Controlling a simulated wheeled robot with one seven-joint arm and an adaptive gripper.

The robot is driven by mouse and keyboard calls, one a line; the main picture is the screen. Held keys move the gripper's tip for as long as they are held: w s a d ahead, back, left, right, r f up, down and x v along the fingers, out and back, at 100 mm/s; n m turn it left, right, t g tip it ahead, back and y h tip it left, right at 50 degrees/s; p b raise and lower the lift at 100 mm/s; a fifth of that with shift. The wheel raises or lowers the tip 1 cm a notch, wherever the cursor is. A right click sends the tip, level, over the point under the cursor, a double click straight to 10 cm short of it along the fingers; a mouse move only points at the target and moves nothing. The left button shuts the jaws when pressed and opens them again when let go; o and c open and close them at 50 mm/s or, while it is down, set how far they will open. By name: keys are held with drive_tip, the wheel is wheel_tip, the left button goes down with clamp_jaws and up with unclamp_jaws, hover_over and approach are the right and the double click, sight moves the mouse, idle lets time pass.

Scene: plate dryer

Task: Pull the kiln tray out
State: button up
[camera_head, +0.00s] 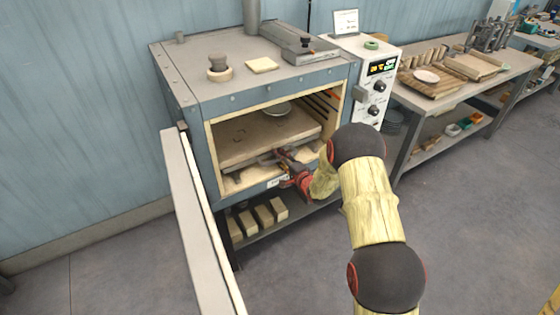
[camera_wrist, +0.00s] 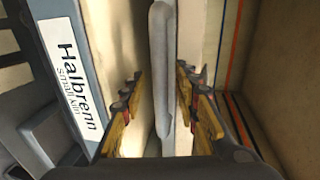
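The kiln tray (camera_head: 235,149) is a flat beige slab inside the open kiln (camera_head: 180,85), with a pale dish (camera_head: 277,109) on it. A grey bar handle (camera_wrist: 161,70) runs along the tray's front edge and fills the middle of the wrist view. My gripper (camera_head: 280,157) is at the kiln mouth, by the tray's front. In the wrist view my gripper (camera_wrist: 158,100) is open, with one finger on each side of the handle. A gap shows between the left finger and the bar; contact on the right is unclear.
The kiln door (camera_head: 195,215) stands swung open on the left. A control box (camera_head: 375,80) stands right of the kiln, and a workbench (camera_head: 475,95) beyond it. Several bricks (camera_head: 263,215) lie on the shelf below. The floor in front is clear.

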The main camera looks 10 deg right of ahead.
drive_tip(key=c, duration=0.3)
drive_tip(key=c, duration=0.4)
drive_tip(key=shift+s, duration=0.1)
clamp_jaws()
